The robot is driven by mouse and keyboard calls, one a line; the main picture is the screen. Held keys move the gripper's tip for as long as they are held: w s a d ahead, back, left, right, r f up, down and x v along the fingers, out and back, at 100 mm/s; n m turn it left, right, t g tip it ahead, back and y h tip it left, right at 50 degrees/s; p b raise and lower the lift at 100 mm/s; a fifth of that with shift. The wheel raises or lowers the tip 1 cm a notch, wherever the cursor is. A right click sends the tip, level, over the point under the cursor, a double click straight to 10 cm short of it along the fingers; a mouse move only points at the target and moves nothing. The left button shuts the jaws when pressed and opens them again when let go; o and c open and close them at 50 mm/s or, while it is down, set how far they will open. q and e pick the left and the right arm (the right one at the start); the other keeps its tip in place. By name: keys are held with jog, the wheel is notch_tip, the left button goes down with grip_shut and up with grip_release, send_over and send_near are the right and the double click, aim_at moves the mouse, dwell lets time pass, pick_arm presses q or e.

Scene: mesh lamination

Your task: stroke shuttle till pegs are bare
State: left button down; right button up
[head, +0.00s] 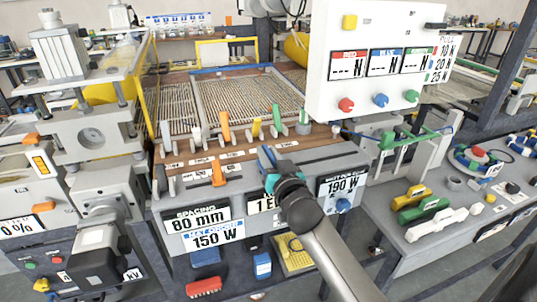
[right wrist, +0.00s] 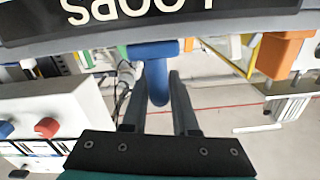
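I cannot tell a shuttle for certain. My right gripper (head: 268,158) is at the front panel of the machine, below that row. In the right wrist view its two fingers (right wrist: 158,95) straddle a blue knob or handle (right wrist: 153,62). Whether they press on it is unclear. Behind the gripper the handle is mostly hidden in the head view. My left gripper is not in view.
A white control box (head: 375,55) with red, blue and green knobs stands right of the bed. Yellow, green and white blocks (head: 422,210) lie on the right bench. A metal press (head: 92,135) stands at left. A yellow tray (head: 291,253) sits low in front.

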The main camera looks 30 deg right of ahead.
grip_shut()
dwell(1.0)
